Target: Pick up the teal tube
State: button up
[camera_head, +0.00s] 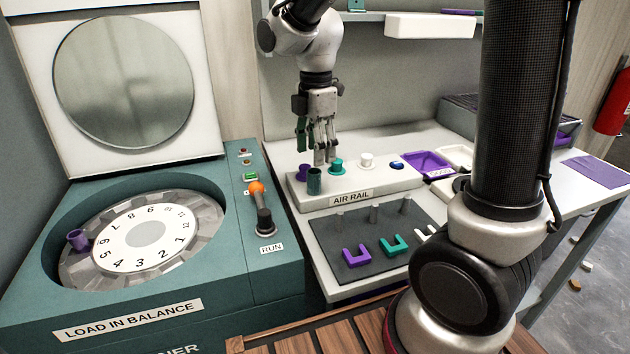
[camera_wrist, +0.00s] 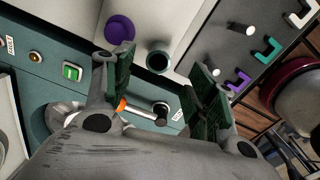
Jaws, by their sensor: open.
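The teal tube (camera_head: 314,182) stands upright at the left end of the white air rail (camera_head: 395,186). In the wrist view its dark round mouth (camera_wrist: 159,60) shows from above, between the lines of my fingers. My gripper (camera_head: 320,158) points down just above and behind the tube in the head view. Its fingers are apart with nothing between them. In the wrist view my gripper (camera_wrist: 163,78) spreads its two green-padded fingers to either side of the tube. I cannot tell the exact height gap.
A purple cap (camera_head: 302,173) and a teal cap (camera_head: 338,166) stand close to the tube on the rail. A lever with an orange knob (camera_head: 257,187) rises at left. A numbered rotor (camera_head: 145,235) holds a purple tube (camera_head: 77,240). U-shaped clips (camera_head: 356,256) lie on a dark mat.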

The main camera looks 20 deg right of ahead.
aim_at(314, 182)
notch_tip(314, 182, down, 7)
jog(key=shift+a+f, duration=0.1)
jog(key=shift+f, duration=0.05)
jog(key=c, duration=1.1)
